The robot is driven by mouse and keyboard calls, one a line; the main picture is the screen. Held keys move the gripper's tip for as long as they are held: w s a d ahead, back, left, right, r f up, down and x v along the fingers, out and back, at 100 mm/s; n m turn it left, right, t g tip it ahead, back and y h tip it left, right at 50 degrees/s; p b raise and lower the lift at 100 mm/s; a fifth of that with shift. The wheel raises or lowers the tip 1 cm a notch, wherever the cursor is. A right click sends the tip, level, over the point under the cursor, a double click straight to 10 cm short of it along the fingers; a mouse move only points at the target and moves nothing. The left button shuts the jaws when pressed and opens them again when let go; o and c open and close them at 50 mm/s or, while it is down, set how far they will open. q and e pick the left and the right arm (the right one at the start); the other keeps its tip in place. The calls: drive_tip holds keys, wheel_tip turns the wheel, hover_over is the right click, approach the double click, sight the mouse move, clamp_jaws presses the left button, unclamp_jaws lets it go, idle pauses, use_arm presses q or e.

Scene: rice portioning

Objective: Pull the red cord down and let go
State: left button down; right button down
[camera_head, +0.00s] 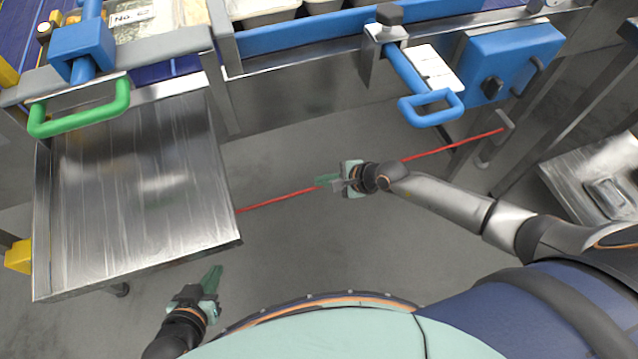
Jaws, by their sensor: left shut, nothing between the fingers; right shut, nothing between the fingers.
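The red cord (275,201) runs from the right edge of the metal table up to a bracket at the right, under the blue box. My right gripper (322,181) overlaps the cord near its middle, its green fingers shut with nothing between them. The picture does not show whether the fingers touch the cord or are above or below it. My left gripper (212,278) is shut and empty, below the metal table's front right corner and away from the cord.
A bare metal table (130,220) stands at the left, with a green handle (80,120) above it. A blue handle (432,107) and a blue box (510,55) are at the upper right. A metal surface (595,175) is at the far right. The grey floor between is clear.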

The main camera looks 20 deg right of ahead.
drive_tip(key=shift+f+b, duration=0.75)
drive_tip(key=shift+f, duration=0.2)
idle(0.4)
drive_tip(key=shift+s+f+b, duration=0.15)
drive_tip(key=shift+f+b, duration=0.75)
drive_tip(key=shift+f, duration=0.2)
idle(0.6)
drive_tip(key=shift+r+p, duration=2.6)
drive_tip(key=shift+r, duration=0.1)
wheel_tip(320, 180, up, 5)
drive_tip(key=p, duration=0.5)
drive_tip(key=shift+r, duration=0.1)
